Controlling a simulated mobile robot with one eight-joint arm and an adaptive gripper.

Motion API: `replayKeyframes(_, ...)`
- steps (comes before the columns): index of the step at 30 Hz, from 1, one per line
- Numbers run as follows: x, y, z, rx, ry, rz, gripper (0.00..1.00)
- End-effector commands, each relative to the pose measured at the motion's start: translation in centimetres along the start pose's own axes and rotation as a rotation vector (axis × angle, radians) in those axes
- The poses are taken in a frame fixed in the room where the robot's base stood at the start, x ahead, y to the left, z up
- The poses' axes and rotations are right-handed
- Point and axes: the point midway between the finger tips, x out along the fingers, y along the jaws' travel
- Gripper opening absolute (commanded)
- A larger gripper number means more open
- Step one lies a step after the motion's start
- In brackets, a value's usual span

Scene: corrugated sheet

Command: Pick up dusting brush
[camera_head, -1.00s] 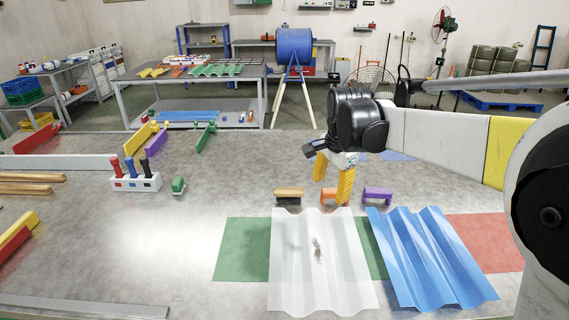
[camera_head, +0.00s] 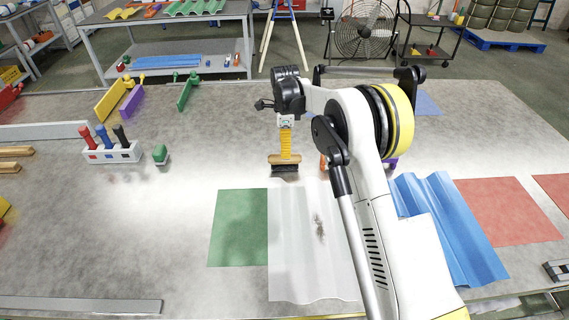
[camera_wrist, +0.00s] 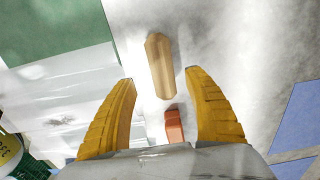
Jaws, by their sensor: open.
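The dusting brush (camera_head: 284,167) has a light wooden top and dark bristles. It stands on the grey table just behind the white corrugated sheet (camera_head: 300,240). In the wrist view the brush's wooden top (camera_wrist: 160,65) lies beyond and between my fingertips, bristles hidden beneath it. My gripper (camera_head: 285,150) points down over the brush, its yellow fingers overlapping it in the head view. In the wrist view my gripper (camera_wrist: 160,78) is open with a wide gap, and nothing is held.
An orange block-like tool (camera_wrist: 174,125) sits close beside the brush, mostly behind my arm in the head view. The blue corrugated sheet (camera_head: 450,235) lies at right. A holder with colored-handled tools (camera_head: 113,153) and a green piece (camera_head: 160,154) stand left, with bare table between.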

Motion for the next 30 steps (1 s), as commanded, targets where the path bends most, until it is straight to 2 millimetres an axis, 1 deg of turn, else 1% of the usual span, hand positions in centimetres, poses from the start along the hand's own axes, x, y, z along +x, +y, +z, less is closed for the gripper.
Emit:
replayKeyframes(1,0.6,0.0,0.0,0.0,0.0,0.0,0.61)
replayKeyframes(5,1.6,-0.1,0.0,0.0,0.0,0.0,0.61)
replayKeyframes(9,4.0,-0.3,0.0,-0.001,0.0,0.0,0.61)
replayKeyframes(12,5.3,-0.3,0.0,-0.001,0.0,-0.001,0.61)
replayKeyframes(15,5.8,-0.3,0.0,-0.001,0.0,-0.001,0.61)
replayKeyframes(20,5.6,-0.3,0.0,-0.001,0.0,-0.001,0.61)
replayKeyframes(21,5.6,-0.3,0.0,-0.001,0.0,-0.001,0.5)
replayKeyframes(23,5.6,-0.3,0.0,-0.001,0.0,-0.001,0.32)
replayKeyframes(24,5.6,-0.3,0.0,-0.001,0.0,-0.001,0.2)
replayKeyframes(26,5.6,-0.3,0.0,-0.001,0.0,-0.001,0.03)
replayKeyframes(30,5.6,-0.3,0.0,-0.001,0.0,0.0,0.02)
